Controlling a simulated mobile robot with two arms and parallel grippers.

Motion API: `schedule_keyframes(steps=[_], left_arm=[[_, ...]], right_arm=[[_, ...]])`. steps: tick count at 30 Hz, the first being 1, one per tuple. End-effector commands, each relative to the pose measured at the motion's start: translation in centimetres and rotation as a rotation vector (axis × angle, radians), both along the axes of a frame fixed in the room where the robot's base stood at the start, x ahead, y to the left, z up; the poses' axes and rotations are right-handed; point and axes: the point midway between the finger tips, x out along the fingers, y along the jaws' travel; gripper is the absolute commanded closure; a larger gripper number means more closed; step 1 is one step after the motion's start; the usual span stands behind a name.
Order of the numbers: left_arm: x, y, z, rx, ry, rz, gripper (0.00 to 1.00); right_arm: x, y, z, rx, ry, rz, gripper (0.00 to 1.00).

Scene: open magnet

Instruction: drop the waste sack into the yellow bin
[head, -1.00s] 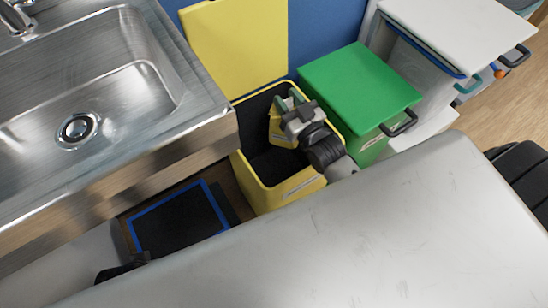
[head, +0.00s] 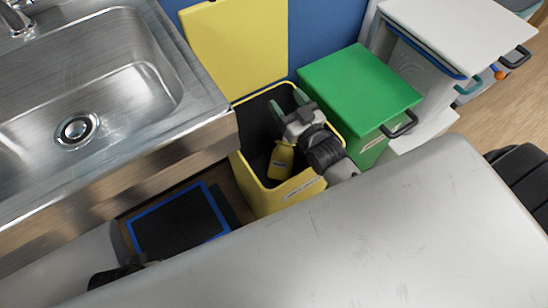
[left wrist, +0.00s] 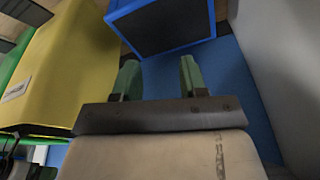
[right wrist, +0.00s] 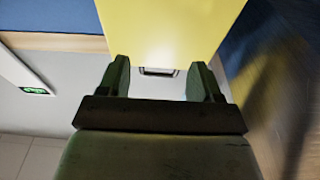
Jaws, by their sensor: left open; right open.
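The yellow bin (head: 254,187) stands open on the floor beside the sink counter, its lid (head: 238,45) raised against the blue wall. The small yellow waste sack (head: 281,162) is inside the bin's opening, below my right gripper (head: 286,102) and apart from its fingers. My right gripper is over the bin, open and empty; its spread fingers show in the right wrist view (right wrist: 158,80). My left gripper (left wrist: 160,78) is open and empty, low beside the yellow bin's side (left wrist: 65,70). Whether the sack rests on the bin's bottom is hard to tell.
The steel sink (head: 90,90) is at left. A blue-framed dark panel (head: 180,222) lies low under the counter.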

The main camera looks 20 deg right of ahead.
Motion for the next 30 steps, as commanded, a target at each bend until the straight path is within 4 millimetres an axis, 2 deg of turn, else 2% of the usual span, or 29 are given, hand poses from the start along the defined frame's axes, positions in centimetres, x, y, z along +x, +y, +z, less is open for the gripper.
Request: schedule_keyframes(steps=[3, 11, 21, 30], left_arm=[[0.1, 0.0, -0.1, -0.001, -0.002, 0.000, 0.57], [0.2, -0.2, -4.9, 0.001, 0.030, -0.006, 0.57], [-1.0, 0.0, -10.7, 0.004, 0.062, -0.011, 0.57], [-2.0, 0.1, -13.2, 0.005, 0.075, -0.014, 0.57]], right_arm=[[0.0, 0.0, 0.8, 0.000, -0.003, 0.000, 0.35], [0.0, 0.0, 4.7, 0.000, -0.007, 0.000, 0.35], [-6.3, -4.1, 8.8, -0.004, -0.002, 0.001, 0.35], [-9.4, -6.1, 10.9, -0.002, -0.003, 0.000, 0.35]])
